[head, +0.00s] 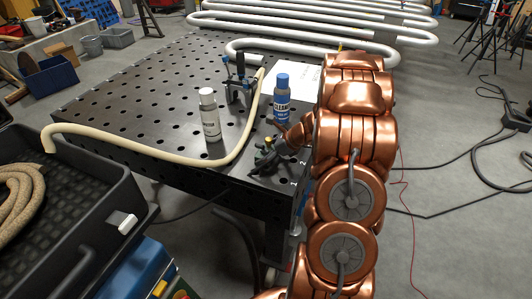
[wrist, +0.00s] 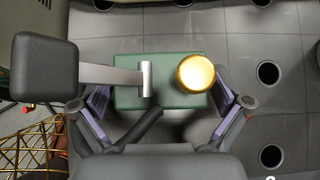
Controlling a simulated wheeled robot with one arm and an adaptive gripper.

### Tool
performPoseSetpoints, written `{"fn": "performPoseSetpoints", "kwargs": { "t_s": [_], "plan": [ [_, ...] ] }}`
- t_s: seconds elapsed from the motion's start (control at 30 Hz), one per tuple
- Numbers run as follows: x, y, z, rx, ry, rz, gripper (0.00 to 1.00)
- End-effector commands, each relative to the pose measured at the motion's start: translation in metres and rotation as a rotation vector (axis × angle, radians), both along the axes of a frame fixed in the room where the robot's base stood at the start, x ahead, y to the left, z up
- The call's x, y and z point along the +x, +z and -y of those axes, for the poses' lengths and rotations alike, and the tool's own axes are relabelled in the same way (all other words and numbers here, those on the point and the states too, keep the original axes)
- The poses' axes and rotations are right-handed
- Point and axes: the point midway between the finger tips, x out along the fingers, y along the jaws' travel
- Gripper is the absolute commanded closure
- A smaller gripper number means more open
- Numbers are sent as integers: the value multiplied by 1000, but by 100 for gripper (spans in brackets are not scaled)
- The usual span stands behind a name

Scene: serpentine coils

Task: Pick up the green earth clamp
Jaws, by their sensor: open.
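The green earth clamp (wrist: 165,98) lies on the black perforated table. In the wrist view it has a green block body, a round brass knob (wrist: 195,73) and a metal bar ending in a black block (wrist: 45,67) at the left. My gripper (wrist: 160,112) is open, with one finger on each side of the green body; I cannot tell whether they touch it. In the head view the clamp (head: 264,158) is small and partly hidden by my gripper (head: 276,150), near the table's front right corner.
A white bottle (head: 209,115) and a blue bottle (head: 282,98) stand on the table (head: 130,95) behind the clamp. A cream hose (head: 150,153) curves across the table to a blue-and-black stand (head: 238,85). A black tray (head: 85,215) is at the left. Silver coils (head: 300,25) lie beyond.

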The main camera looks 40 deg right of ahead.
Motion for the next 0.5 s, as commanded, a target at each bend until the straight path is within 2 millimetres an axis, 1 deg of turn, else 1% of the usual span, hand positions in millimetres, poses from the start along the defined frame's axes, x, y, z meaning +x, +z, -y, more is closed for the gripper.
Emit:
{"fn": "performPoseSetpoints", "kwargs": {
  "t_s": [0.27, 0.37, 0.5],
  "plan": [
    [2, -2, -1, -1, -1, 0, 0],
    [2, -2, -1, -1, -1, -1, 8],
    [2, -2, -1, -1, -1, -1, 23]
  ]
}}
